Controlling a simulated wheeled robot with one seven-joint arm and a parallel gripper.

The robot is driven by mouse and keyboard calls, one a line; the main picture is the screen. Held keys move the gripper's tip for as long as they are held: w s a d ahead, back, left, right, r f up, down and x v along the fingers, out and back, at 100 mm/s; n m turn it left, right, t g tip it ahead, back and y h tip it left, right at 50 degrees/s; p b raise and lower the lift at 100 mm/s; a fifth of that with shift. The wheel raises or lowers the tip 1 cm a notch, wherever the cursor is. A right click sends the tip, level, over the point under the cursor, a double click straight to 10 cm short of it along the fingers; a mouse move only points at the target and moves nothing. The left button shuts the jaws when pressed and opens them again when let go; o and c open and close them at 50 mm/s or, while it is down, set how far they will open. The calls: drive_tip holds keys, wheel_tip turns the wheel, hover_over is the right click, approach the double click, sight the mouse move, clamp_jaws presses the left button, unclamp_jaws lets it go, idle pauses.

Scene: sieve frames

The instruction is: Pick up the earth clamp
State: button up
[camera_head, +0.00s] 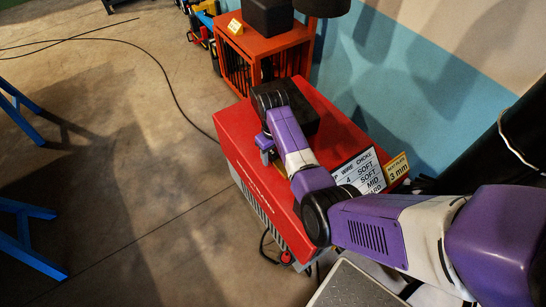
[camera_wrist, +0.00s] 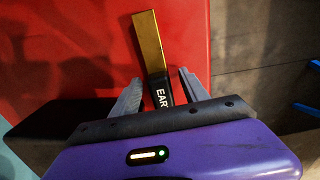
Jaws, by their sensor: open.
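The earth clamp, with a flat gold jaw (camera_wrist: 149,42) and a black handle marked "EAR", lies on the red top in the wrist view. My gripper (camera_wrist: 159,82) is open, with one grey finger on each side of the clamp. A gap shows beside the right finger; the left finger is also apart from the clamp. The rear of the handle is hidden behind my gripper's body. In the head view my gripper (camera_head: 266,146) is over the red cabinet (camera_head: 240,133), and my arm hides most of the clamp.
A black block (camera_head: 304,122) sits on the red cabinet beside my wrist. Signs, one reading "3 mm" (camera_head: 398,168), stand at its right end. An orange cage cabinet (camera_head: 265,45) is behind. Blue trestle legs (camera_head: 25,240) are left; floor between is mostly clear apart from a cable.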

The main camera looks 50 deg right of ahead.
drive_tip(key=shift+f, duration=0.15)
clamp_jaws()
idle(0.4)
